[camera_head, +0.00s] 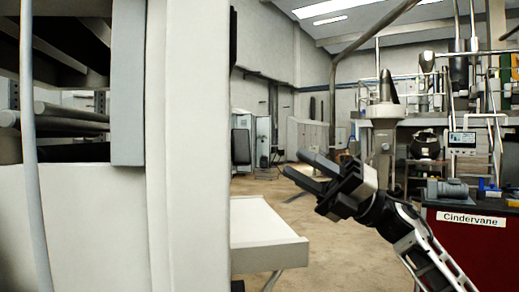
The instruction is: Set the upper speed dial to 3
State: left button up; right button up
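The upper speed dial does not show in the head view. A large pale machine housing (190,150) fills the left side of the picture, and no dial can be made out on the faces I see. My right gripper (295,162) is in the middle of the picture, to the right of the housing. Its two dark fingers point up and to the left, with a gap between them and nothing held. It appears apart from the housing. My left gripper is not in view.
Dark rollers (70,115) show in the housing's opening at left. A pale ledge (262,238) sticks out low beside the housing. A red cabinet labelled Cindervane (470,250) stands at right, with items on top. Open floor (335,255) lies between.

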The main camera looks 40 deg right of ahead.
aim_at(249, 143)
jog(key=s+d+r+n+g+h, duration=0.25)
jog(key=s+r+n+g, duration=0.3)
jog(key=s+n, duration=0.4)
jog(key=shift+m+g+h, duration=0.35)
jog(key=shift+g, duration=0.1)
jog(key=p+x, duration=0.1)
jog(key=x, duration=0.4)
jog(key=p+x, duration=0.2)
jog(key=x, duration=0.3)
jog(key=s+p+x, duration=0.1)
jog(key=p+x, duration=0.1)
jog(key=x, duration=0.3)
jog(key=shift+w+a+f, duration=0.1)
jog(key=shift+a+f, duration=0.2)
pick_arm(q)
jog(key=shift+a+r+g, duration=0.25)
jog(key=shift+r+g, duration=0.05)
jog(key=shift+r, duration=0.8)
pick_arm(e)
jog(key=shift+w+a+f, duration=0.1)
jog(key=shift+a, duration=0.15)
grip_shut()
